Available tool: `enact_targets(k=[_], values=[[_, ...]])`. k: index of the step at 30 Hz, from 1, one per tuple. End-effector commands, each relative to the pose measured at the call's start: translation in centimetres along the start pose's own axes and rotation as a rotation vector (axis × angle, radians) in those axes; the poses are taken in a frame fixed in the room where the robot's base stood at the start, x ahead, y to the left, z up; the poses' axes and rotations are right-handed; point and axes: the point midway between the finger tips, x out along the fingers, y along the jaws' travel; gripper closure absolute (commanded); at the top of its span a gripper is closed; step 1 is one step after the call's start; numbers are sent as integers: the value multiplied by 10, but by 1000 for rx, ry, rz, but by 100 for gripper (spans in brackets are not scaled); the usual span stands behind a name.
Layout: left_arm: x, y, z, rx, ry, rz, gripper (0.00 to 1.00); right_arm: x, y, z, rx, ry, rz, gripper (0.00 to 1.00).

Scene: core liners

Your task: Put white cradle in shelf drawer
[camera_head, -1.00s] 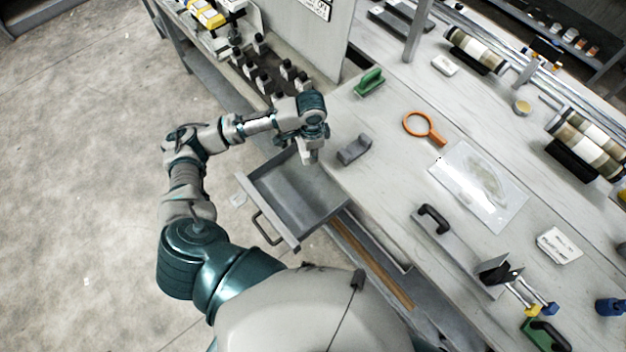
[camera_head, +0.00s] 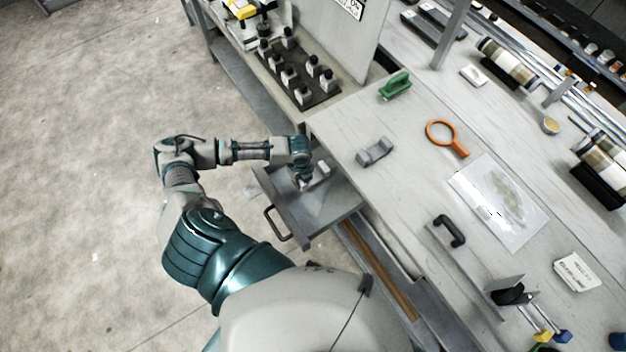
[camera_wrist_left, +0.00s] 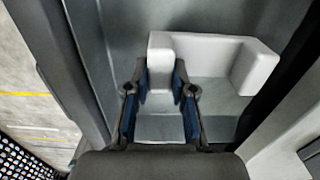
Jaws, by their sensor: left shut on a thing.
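The white cradle (camera_head: 320,172) is inside the open grey shelf drawer (camera_head: 290,238), near its back end in the head view. My left gripper (camera_head: 303,184) reaches down into the drawer. In the left wrist view the left gripper (camera_wrist_left: 162,95) has one finger on each side of an upright end of the white cradle (camera_wrist_left: 215,52) and is shut on it. I cannot tell whether the cradle touches the drawer floor. My right gripper is not in view.
The drawer's black handle (camera_head: 277,223) faces the open floor.

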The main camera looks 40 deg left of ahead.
Motion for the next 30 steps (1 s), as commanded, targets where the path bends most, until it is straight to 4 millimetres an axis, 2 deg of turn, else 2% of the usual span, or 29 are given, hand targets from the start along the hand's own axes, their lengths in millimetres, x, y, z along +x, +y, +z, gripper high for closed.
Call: enact_targets(k=[1, 3, 7, 14, 18, 28, 29, 30], values=[[11, 0, 0, -1, 1, 3, 100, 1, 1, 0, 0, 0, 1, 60], [20, 0, 0, 0, 1, 1, 100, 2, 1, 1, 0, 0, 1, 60], [27, -3, 0, 0, 0, -1, 100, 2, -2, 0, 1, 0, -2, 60], [25, -42, -3, 0, -2, -2, 100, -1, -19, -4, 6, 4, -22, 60], [37, -41, -3, 0, -3, 2, 100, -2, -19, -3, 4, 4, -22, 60], [41, -40, 0, -1, -1, 1, 100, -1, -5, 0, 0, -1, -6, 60], [41, -40, 0, -1, -1, 1, 71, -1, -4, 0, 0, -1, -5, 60], [41, -40, 0, -1, -1, 1, 61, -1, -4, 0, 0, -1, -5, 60]])
